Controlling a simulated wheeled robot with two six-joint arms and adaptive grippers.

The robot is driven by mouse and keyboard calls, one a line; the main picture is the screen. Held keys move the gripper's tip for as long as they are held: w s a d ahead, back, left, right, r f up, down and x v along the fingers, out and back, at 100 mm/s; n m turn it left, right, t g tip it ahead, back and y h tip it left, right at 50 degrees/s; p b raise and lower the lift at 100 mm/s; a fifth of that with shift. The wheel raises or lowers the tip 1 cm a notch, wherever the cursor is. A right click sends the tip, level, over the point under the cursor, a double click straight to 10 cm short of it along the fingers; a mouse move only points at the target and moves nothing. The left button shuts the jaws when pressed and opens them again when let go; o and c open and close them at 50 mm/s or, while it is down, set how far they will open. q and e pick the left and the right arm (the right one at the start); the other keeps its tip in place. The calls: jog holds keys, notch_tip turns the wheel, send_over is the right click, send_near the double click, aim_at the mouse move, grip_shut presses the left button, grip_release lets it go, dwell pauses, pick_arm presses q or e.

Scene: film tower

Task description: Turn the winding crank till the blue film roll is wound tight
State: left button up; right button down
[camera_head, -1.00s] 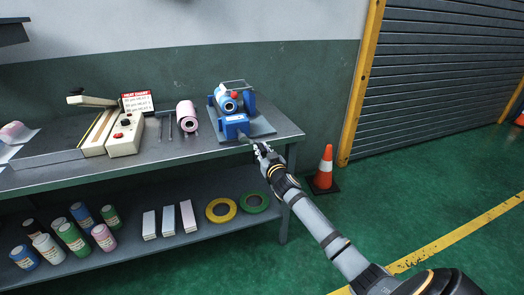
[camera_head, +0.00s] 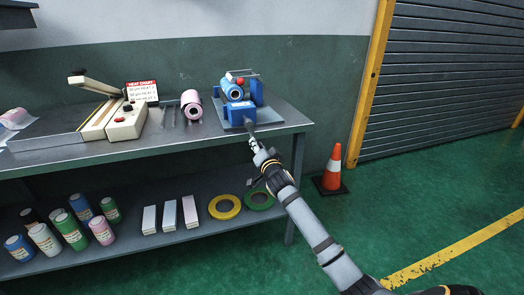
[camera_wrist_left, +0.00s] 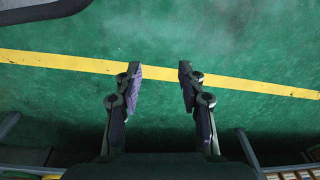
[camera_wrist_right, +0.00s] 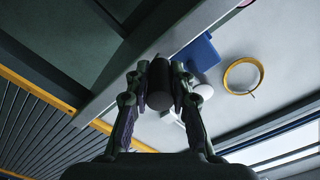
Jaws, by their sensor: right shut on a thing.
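The blue winder (camera_head: 238,113) stands on a grey base plate at the bench's right end, with the blue film roll (camera_head: 232,90) on top. I cannot tell how tight the roll is. A red knob (camera_head: 241,81) shows above it. My right gripper (camera_head: 253,145) is at the winder's front, past the bench edge, shut on the dark crank handle (camera_wrist_right: 159,84). In the right wrist view the handle sits between both fingers, and the blue of the winder (camera_wrist_right: 197,52) shows beyond. My left gripper (camera_wrist_left: 160,75) is open and empty above the green floor.
A pink roll (camera_head: 191,104) stands left of the winder, and a cream heat sealer (camera_head: 127,122) further left. The lower shelf (camera_head: 175,236) holds bottles, boxes and two tape rings. An orange cone (camera_head: 333,167) stands right of the bench. The floor to the right is clear.

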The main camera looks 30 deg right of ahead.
pick_arm(q)
jog(key=w+d+r+t+h+b, duration=0.1)
jog(key=d+r+b, duration=0.2)
jog(key=r, duration=0.6)
jog(key=shift+d+b, duration=0.35)
jog(key=shift+b, duration=0.85)
pick_arm(e)
jog(key=w+a+r+m, duration=0.1)
jog(key=a+r+m, duration=0.2)
jog(key=a+m, duration=0.4)
jog(key=shift+w+a+m, duration=0.25)
jog(key=shift+w+m, duration=0.15)
jog(key=shift+m, duration=3.5)
jog(key=shift+r, duration=0.15)
pick_arm(q)
jog(key=shift+s+f, duration=0.1)
jog(key=shift+s, duration=0.05)
pick_arm(e)
jog(key=c, duration=1.2)
grip_release()
jog(key=shift+o, duration=0.2)
